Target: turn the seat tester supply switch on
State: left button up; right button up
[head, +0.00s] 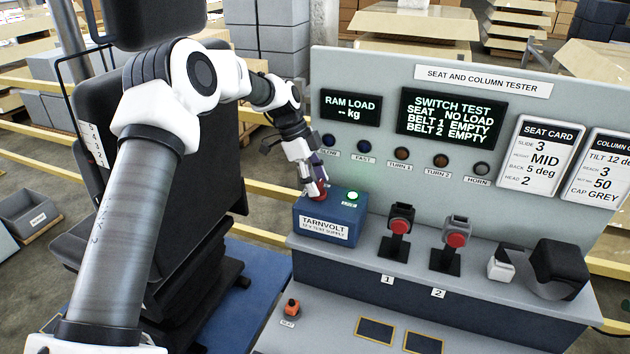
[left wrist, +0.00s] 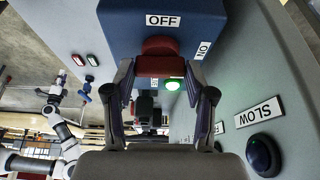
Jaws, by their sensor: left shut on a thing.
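The blue Tarnvolt supply box (head: 328,228) stands on the tester's ledge, at the left end of the panel. Its red switch handle (left wrist: 160,46) sits between my left gripper's fingers in the left wrist view. An OFF label (left wrist: 164,20) is beyond the handle and an ON label (left wrist: 203,50) is to its right. My left gripper (head: 318,192) is shut on the handle. A green lamp (head: 353,196) on the box glows; it also shows in the left wrist view (left wrist: 172,84). The fingers partly hide the handle, and I cannot tell its exact angle.
Two stands with red-buttoned buckles (head: 399,227) (head: 456,235) are right of the box. The test screen (head: 451,119) reads seat no load, belts empty. A black seat (head: 215,130) stands left. A white arm (left wrist: 62,122), apparently my right, shows small; its gripper is unclear.

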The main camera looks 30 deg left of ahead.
pick_arm(q)
jog(key=shift+s+f+m, duration=0.1)
jog(key=shift+f+m, duration=0.1)
jog(key=shift+m, duration=0.1)
jog(key=o, duration=1.2)
jog(key=shift+d, duration=0.1)
jog(key=shift+c, duration=0.2)
jog(key=shift+r, duration=0.1)
jog(key=w+v, duration=0.1)
jog(key=v, duration=1)
jog(key=shift+s+r, duration=0.25)
jog(key=shift+r, duration=0.2)
jog(key=shift+r, duration=0.1)
